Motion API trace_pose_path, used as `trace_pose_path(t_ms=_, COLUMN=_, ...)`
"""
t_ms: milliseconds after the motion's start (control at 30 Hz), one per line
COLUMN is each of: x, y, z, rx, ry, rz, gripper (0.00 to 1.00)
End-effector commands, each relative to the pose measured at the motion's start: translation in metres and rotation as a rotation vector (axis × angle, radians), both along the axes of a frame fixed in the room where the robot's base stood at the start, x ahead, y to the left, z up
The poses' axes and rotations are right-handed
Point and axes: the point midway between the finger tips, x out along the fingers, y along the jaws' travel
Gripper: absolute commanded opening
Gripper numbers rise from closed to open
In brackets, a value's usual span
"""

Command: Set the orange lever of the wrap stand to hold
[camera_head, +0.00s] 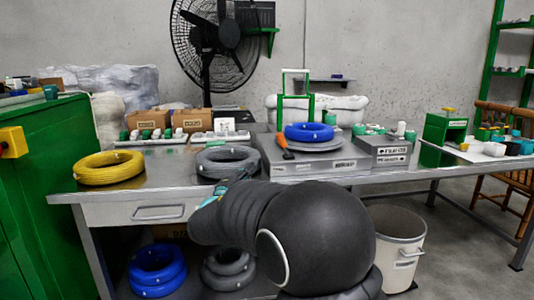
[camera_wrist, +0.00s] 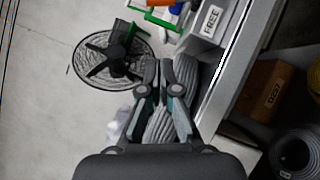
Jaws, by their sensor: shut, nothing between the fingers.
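The wrap stand (camera_head: 320,167) is a low grey metal box with a green frame and a round plate bearing a blue cable coil (camera_head: 309,132). Its orange lever (camera_head: 284,146) is at the box's left side, tilted with its upper end to the left. In the wrist view, an orange part, probably the lever, shows at the top edge, near a label (camera_wrist: 212,19) reading FREE. My gripper (camera_wrist: 160,88) is shut and empty in front of a grey cable coil (camera_wrist: 186,72). In the head view, my arm partly hides it, left of and below the lever, apart from it.
A yellow coil (camera_head: 109,168) lies at the bench's left end. The grey coil (camera_head: 228,156) lies between it and the stand. A smaller grey box (camera_head: 383,151) stands right of the stand. Cartons (camera_head: 148,121) are behind. A white bin (camera_head: 397,240) stands below on the floor.

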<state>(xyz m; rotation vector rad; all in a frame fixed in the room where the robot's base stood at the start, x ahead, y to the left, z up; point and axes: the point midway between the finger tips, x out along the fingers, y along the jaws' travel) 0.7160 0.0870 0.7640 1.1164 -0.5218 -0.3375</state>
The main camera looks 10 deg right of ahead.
Motion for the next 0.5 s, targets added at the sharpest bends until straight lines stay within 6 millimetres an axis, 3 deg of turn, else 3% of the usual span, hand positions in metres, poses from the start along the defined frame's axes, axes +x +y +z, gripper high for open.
trace_pose_path(t_ms=167, x=0.015, y=-0.011, z=0.005, rx=0.000, ry=0.000, rz=-0.003, gripper=0.00)
trace_pose_path(t_ms=500, x=0.068, y=-0.043, z=0.019, rx=0.001, ry=0.000, rz=-0.003, gripper=0.00)
